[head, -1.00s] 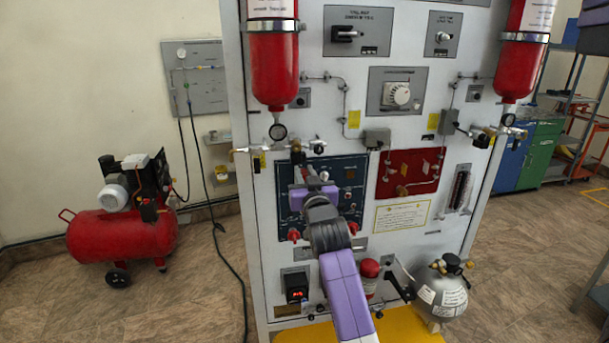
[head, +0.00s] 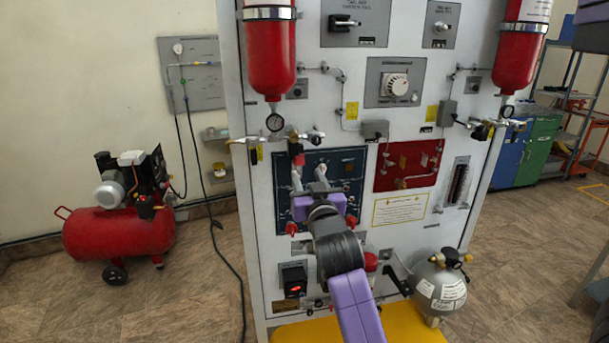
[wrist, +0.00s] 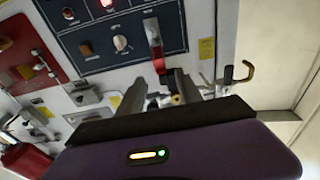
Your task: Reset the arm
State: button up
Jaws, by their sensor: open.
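My purple arm reaches up from the bottom of the head view, with my gripper (head: 309,180) in front of the dark blue panel (head: 345,166) on the white trainer cabinet. The two fingers stand apart, with nothing visible between them. In the wrist view my gripper (wrist: 184,88) points toward the cabinet face, near a red-handled valve (wrist: 157,62) and brass fittings. I cannot tell whether a fingertip touches the valve. The arm hides part of the blue panel and the lower cabinet.
The red panel (head: 408,166) lies right of the blue one. Red cylinders hang at the upper left (head: 269,55) and upper right (head: 520,56). A grey tank (head: 437,288) stands low on the right. A red compressor (head: 120,235) stands on open floor at left.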

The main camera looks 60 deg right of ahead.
jog(key=shift+s+a, duration=0.25)
jog(key=shift+a, duration=0.1)
dwell(0.4)
jog(key=a+r+n+t, duration=0.2)
jog(key=a+r+t, duration=0.1)
jog(key=a, duration=0.2)
jog(key=s+a+f+n+t+y, duration=0.25)
jog(key=a+f+y, duration=0.2)
jog(key=a, duration=0.45)
jog(key=s+a+f+n+t+y, duration=0.1)
jog(key=s+a+f+n+y, duration=0.25)
jog(key=a+f, duration=0.4)
jog(key=s+a+f+n+g+y, duration=0.1)
jog(key=s+a+f+g+y, duration=0.1)
jog(key=s+a, duration=0.7)
jog(key=s+a+f+n+g+y, duration=0.1)
jog(key=s+a+f+g+y, duration=0.1)
jog(key=s+a+f+y, duration=0.2)
jog(key=s+a+f, duration=0.3)
jog(key=s+a, duration=0.2)
jog(key=s, duration=0.3)
jog(key=shift+s+a, duration=0.35)
jog(key=shift+a, duration=0.05)
